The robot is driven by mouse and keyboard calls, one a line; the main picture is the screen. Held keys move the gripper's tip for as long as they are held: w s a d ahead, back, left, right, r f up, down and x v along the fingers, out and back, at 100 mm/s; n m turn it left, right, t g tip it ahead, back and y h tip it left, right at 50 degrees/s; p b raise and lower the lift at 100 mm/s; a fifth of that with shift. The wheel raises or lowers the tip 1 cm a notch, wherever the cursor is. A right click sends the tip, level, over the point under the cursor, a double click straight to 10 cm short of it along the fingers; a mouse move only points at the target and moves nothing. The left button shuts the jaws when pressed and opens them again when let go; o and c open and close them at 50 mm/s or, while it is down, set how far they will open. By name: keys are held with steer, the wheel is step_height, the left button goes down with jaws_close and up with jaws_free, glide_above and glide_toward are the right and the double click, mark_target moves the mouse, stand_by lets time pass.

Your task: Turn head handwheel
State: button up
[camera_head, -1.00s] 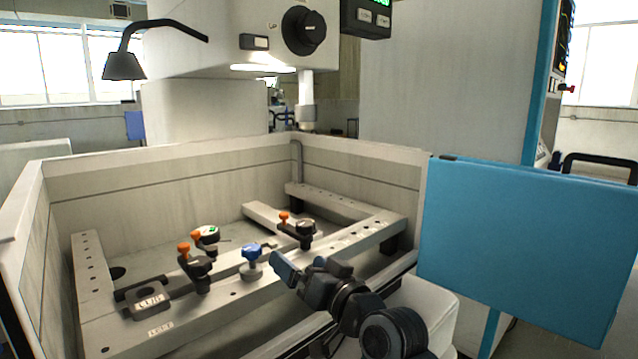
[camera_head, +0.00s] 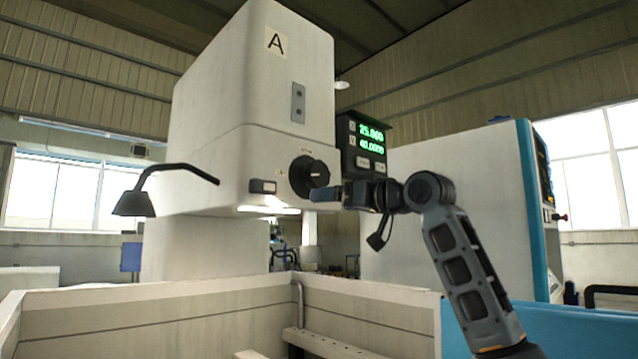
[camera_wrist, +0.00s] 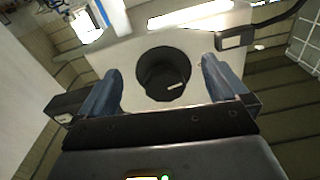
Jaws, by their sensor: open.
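The head handwheel (camera_head: 308,176) is a round black knob on the front of the white machine head (camera_head: 258,110). In the wrist view the handwheel (camera_wrist: 163,75) lies ahead, between my two blue fingers, with a white mark on its face. My gripper (camera_head: 318,195) is open and stands just right of and in front of the handwheel in the head view. In the wrist view, my gripper (camera_wrist: 160,90) has clear room on both sides of the knob. The fingers do not visibly touch it.
A display (camera_head: 366,145) with green digits hangs right of the handwheel, behind my wrist. A black lamp (camera_head: 133,204) on a bent arm is at left. The tank wall (camera_head: 140,310) runs below. A blue-edged cabinet (camera_head: 530,200) stands at right.

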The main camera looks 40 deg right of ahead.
glide_toward(321, 176)
steer(key=w, duration=0.2)
steer(key=shift+n, duration=0.4)
steer(key=shift+w+a+r+p, duration=0.15)
steer(key=shift+w+p, duration=0.1)
steer(key=shift+w, duration=1.7)
steer(key=shift+w+a+r+p, duration=0.15)
steer(key=shift+w+p, duration=0.1)
steer(key=shift+w, duration=1.7)
steer(key=shift+f, duration=0.1)
steer(key=shift+c, duration=0.5)
